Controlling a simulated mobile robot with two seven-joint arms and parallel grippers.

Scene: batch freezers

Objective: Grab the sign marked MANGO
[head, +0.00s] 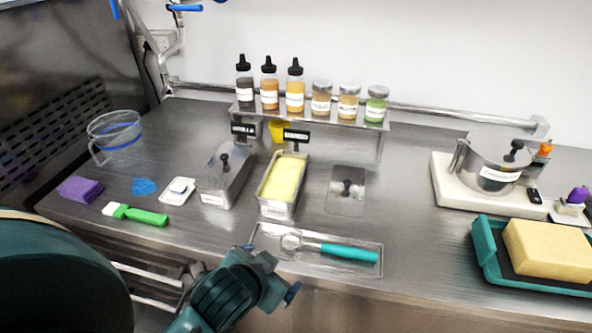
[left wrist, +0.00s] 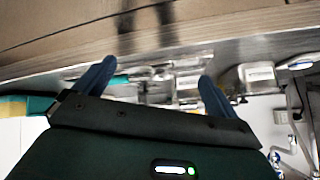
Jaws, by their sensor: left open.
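Two small black signs with white lettering stand near the shelf. The left sign (head: 244,129) is behind the lidded metal pan, and the right sign (head: 296,136) is behind the pan of yellow ice cream. The lettering is too small to read surely, so I cannot tell which, if either, says MANGO. My left gripper (head: 270,271) is at the counter's front edge, in front of the scoop tray and well short of both signs. In the left wrist view its blue fingers (left wrist: 155,86) are spread with nothing between them. My right gripper is not in view.
A clear tray (head: 262,232) with a teal-handled scoop lies at the front. The yellow ice cream pan (head: 276,209) and lidded pan (head: 217,190) stand behind. A shelf (head: 345,123) carries several bottles and jars. Bare counter (head: 405,200) lies to the right.

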